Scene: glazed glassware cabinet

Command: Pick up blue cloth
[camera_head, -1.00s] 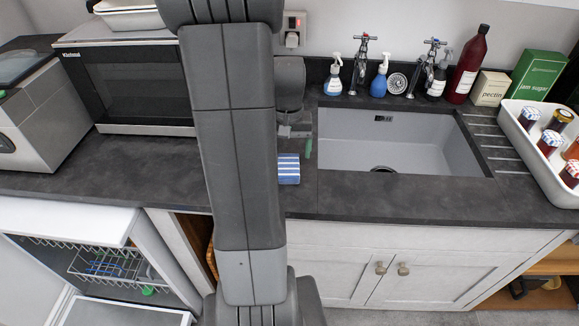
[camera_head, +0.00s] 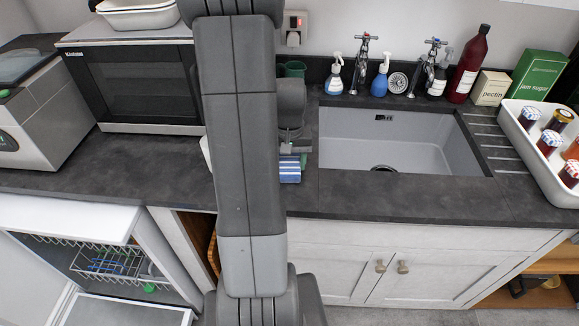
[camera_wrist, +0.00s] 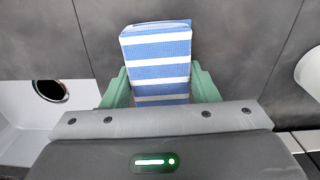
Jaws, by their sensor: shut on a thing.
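The blue cloth (camera_wrist: 157,55) is folded, blue with white stripes, and fills the space between my gripper's green fingers (camera_wrist: 160,88) in the wrist view. The fingers touch it on both sides. In the head view the cloth (camera_head: 290,172) shows just left of the sink, over the dark worktop, below my gripper (camera_head: 293,156). My arm hides part of the worktop behind it. I cannot tell whether the cloth still touches the worktop.
The sink (camera_head: 340,150) lies just right of the cloth, with taps (camera_head: 360,62) and bottles behind. A microwave (camera_head: 140,85) stands left. A white tray (camera_head: 508,118) with several jars is at right. An open dishwasher (camera_head: 75,225) is below left. Worktop in front is clear.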

